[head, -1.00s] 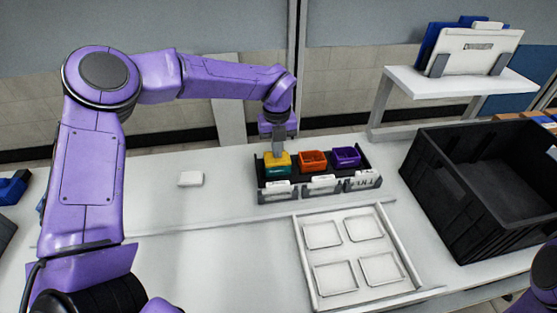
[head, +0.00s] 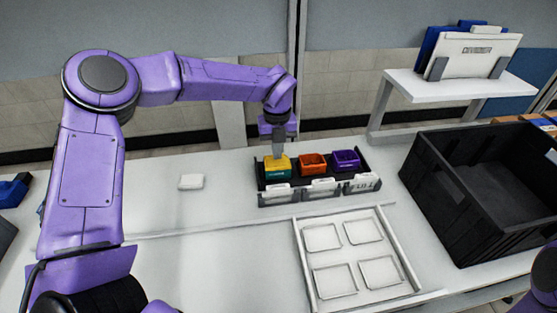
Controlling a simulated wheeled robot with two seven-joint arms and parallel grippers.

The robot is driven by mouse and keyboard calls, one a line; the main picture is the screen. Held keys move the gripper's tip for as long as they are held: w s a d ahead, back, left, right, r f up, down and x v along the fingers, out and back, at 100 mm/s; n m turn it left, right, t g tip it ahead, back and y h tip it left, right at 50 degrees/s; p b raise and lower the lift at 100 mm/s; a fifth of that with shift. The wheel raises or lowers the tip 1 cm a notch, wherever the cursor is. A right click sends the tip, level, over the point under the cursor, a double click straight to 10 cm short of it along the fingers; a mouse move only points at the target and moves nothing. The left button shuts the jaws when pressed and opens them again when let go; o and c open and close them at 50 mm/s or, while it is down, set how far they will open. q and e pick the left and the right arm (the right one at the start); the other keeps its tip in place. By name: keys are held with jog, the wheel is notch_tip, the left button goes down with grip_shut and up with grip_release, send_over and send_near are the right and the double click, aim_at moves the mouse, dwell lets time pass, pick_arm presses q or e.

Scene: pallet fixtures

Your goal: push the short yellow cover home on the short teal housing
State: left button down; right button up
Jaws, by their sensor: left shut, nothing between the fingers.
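The short teal housing (head: 277,175) sits in the left place of a black rack on the table. The short yellow cover (head: 270,164) lies on top of it, with a teal band showing below the yellow. I cannot tell whether a gap is left between them. My left gripper (head: 279,157) is shut and empty, pointing straight down, with its fingertips at the top of the yellow cover. The fingertips hide part of the cover. My right gripper is not in view; only a piece of my right arm shows at the lower right edge.
The black rack (head: 292,199) also holds an open orange housing (head: 313,163) and an open purple housing (head: 346,159). A white tray (head: 298,255) with several square recesses lies in front. A black crate (head: 440,216) stands at right. A white block (head: 191,181) lies at left.

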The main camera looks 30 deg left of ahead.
pick_arm(q)
notch_tip(320, 180, up, 6)
jog(key=p, duration=0.3)
jog(key=shift+p, duration=0.4)
